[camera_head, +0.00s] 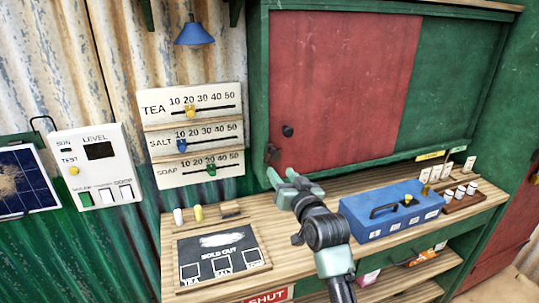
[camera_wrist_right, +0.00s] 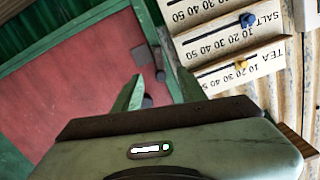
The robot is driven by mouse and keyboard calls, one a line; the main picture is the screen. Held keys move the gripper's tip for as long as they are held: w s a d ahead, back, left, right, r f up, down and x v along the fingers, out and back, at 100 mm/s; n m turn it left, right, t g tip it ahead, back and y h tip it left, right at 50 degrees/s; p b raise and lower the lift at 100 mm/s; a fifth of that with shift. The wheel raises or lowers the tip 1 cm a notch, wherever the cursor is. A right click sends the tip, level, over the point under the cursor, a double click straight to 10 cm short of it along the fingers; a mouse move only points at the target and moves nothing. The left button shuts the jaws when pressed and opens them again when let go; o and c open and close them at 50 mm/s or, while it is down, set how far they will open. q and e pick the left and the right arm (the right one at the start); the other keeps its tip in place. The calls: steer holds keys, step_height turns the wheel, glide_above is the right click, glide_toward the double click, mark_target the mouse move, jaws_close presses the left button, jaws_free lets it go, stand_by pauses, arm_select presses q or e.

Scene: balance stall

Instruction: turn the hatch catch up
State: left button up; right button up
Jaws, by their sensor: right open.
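The red hatch panel (camera_head: 345,80) is shut over the left part of the green-framed opening. A small dark catch (camera_head: 271,153) sits at its lower left edge; its exact angle is too small to tell. A round black knob (camera_head: 288,131) is on the panel just above and to the right of it. My right gripper (camera_head: 288,176) is open and empty, just below the catch and apart from it. In the right wrist view, which is upside down, the catch (camera_wrist_right: 138,56) shows just beyond the fingertips. My left gripper is not in view.
The counter below holds a sold-out board (camera_head: 218,252), a blue box (camera_head: 392,212) with a handle, and a wooden tray (camera_head: 463,204) of small white cups. A price board (camera_head: 193,130) with sliders hangs left of the hatch. The space before the catch is clear.

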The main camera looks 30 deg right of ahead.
mark_target(273, 152)
steer(key=shift+t, duration=0.3)
steer(key=x, duration=0.2)
steer(key=r+p+x, duration=0.1)
steer(key=x, duration=0.2)
steer(key=r+p+x, duration=0.1)
steer(key=x, duration=0.2)
steer(key=shift+d, duration=0.4)
steer(key=shift+c, duration=0.3)
